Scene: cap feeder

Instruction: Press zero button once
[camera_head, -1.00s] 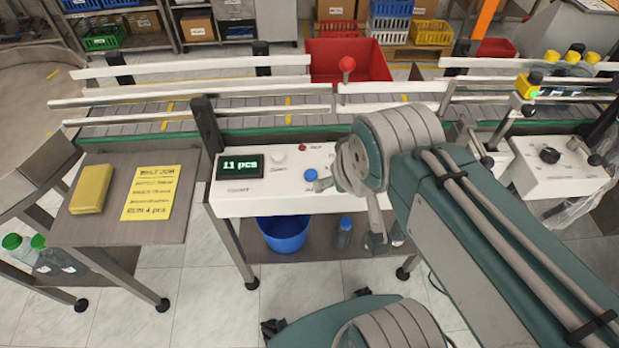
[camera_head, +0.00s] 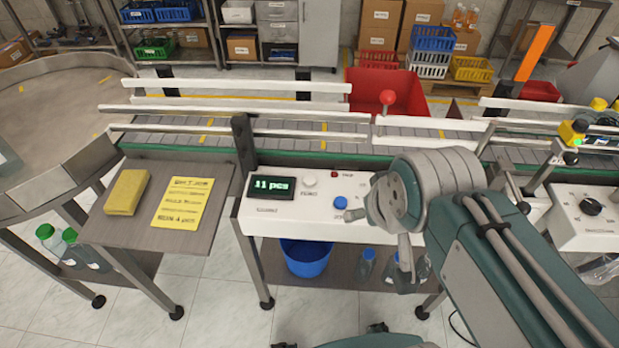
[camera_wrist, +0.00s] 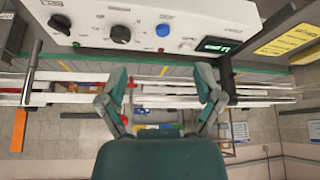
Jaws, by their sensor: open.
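The white zero button (camera_head: 310,182) stands on the white control panel (camera_head: 300,222), just right of the black display (camera_head: 271,186), which reads "11 pcs". A blue button (camera_head: 340,203) is to its lower right. My gripper (camera_head: 378,240) is at the panel's right part, right of both buttons, its fingers apart and empty. In the wrist view my open gripper (camera_wrist: 163,85) has a finger on each side, with the blue button (camera_wrist: 162,30) and the lit display (camera_wrist: 213,44) above. I cannot clearly make out the zero button in the wrist view.
A conveyor (camera_head: 290,135) with white rails runs behind the panel, with a red mushroom button (camera_head: 387,97) above it. A yellow note (camera_head: 182,202) and a yellow block (camera_head: 127,192) lie on the left side table. A second box with a black knob (camera_head: 591,206) stands right.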

